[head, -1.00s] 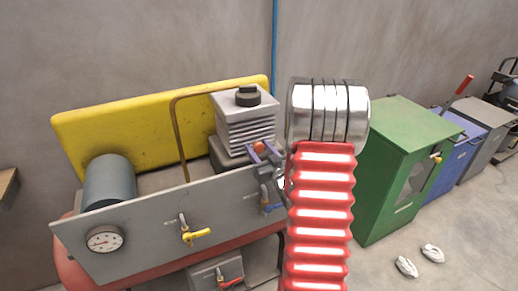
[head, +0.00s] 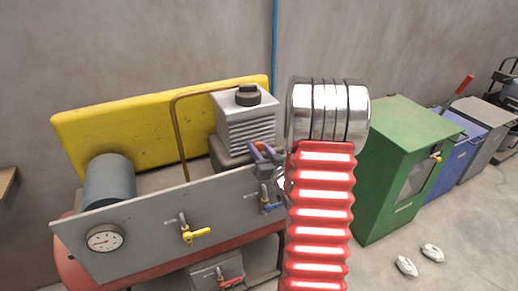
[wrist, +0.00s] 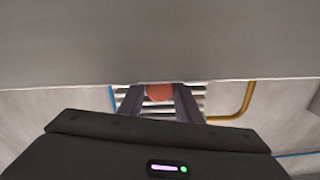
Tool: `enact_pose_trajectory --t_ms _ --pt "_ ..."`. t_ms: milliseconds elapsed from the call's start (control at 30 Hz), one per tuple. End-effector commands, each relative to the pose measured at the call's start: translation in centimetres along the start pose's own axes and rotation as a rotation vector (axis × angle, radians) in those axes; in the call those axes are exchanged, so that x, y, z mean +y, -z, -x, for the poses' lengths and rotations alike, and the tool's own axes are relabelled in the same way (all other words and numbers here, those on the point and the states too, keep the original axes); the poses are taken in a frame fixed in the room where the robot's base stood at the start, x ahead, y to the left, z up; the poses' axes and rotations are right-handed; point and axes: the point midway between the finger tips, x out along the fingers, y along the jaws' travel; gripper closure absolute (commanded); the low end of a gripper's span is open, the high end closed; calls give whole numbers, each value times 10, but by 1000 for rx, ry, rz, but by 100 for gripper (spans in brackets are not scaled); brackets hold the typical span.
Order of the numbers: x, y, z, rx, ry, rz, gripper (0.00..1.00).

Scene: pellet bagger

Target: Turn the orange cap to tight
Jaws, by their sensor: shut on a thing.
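The orange cap (wrist: 159,92) shows in the wrist view as a round orange shape between the two dark fingers of my gripper (wrist: 160,88). The gripper is shut on it, one finger on each side. In the head view only a small piece of the orange cap (head: 260,146) shows, just above the grey panel's top edge, with my gripper (head: 262,153) around it. My fingers and arm hide most of the cap there. No mark showing how tight the cap is can be seen.
The grey panel (head: 145,238) carries a gauge (head: 104,239), a yellow-handled valve (head: 197,235) and a blue-handled valve (head: 272,207). A finned grey block (head: 246,126) stands behind my gripper. A bent copper-coloured pipe (head: 180,140) is left of it. A green cabinet (head: 400,155) stands to the right.

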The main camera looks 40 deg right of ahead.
Motion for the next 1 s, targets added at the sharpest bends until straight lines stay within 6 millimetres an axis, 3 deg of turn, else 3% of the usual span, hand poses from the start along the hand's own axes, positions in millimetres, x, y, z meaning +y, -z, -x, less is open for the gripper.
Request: enact_pose_trajectory --t_ms 467,500,733,1000 --pt "1 0 0 1 -4 -83 92" --pt "1 0 0 1 -4 -83 69" --pt "1 0 0 1 -4 -83 52" --pt "1 0 1 1 -3 -82 51"
